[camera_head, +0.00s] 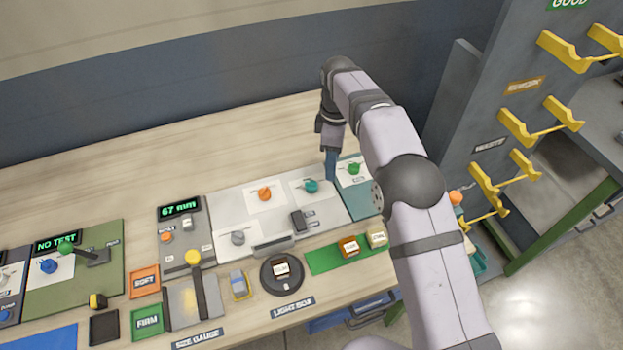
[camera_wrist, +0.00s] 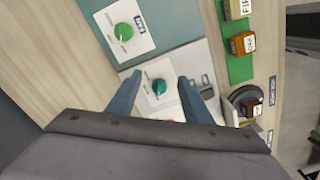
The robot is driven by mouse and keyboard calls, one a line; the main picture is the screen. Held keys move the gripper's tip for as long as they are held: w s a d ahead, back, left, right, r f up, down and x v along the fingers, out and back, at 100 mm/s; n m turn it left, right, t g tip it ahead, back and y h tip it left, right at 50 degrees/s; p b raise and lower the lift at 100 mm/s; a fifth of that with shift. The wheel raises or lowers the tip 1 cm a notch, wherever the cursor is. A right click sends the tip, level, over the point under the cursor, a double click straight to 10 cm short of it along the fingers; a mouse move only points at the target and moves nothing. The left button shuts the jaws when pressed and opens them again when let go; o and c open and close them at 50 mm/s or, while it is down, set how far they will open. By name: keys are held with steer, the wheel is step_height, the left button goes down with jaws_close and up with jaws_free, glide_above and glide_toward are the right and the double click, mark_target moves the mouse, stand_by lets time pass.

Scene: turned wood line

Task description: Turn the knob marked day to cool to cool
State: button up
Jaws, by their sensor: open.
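A teal knob (camera_head: 311,186) sits on a white plate on the pale grey panel. It also shows in the wrist view (camera_wrist: 159,87), between my two fingers. My gripper (camera_head: 331,178) is open and points down near this knob, a little to its right in the head view. In the wrist view, my fingertips (camera_wrist: 160,76) stand apart on either side of the knob, and I cannot tell whether they touch it. An orange knob (camera_head: 265,194) and a grey knob (camera_head: 238,238) are on the same panel. The lettering at the knobs is too small to read.
A green knob (camera_head: 354,169) sits on the teal panel close to the right. A dark switch (camera_head: 298,221) stands in front of the teal knob. A round black stand (camera_head: 283,290) and a green mat (camera_head: 322,261) with blocks lie nearer. Bare table is behind the panels.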

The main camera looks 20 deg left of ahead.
mark_target(312, 182)
steer(key=a+n, duration=0.1)
steer(key=s+a+f+n, duration=0.1)
steer(key=a, duration=0.1)
steer(key=s+a, duration=0.1)
steer(key=a, duration=0.1)
steer(key=shift+f+n, duration=0.15)
steer(key=shift+n, duration=0.25)
steer(key=shift+f+p, duration=1.3)
steer(key=shift+f, duration=2.35)
steer(key=shift+c, duration=0.3)
steer(key=c, duration=1)
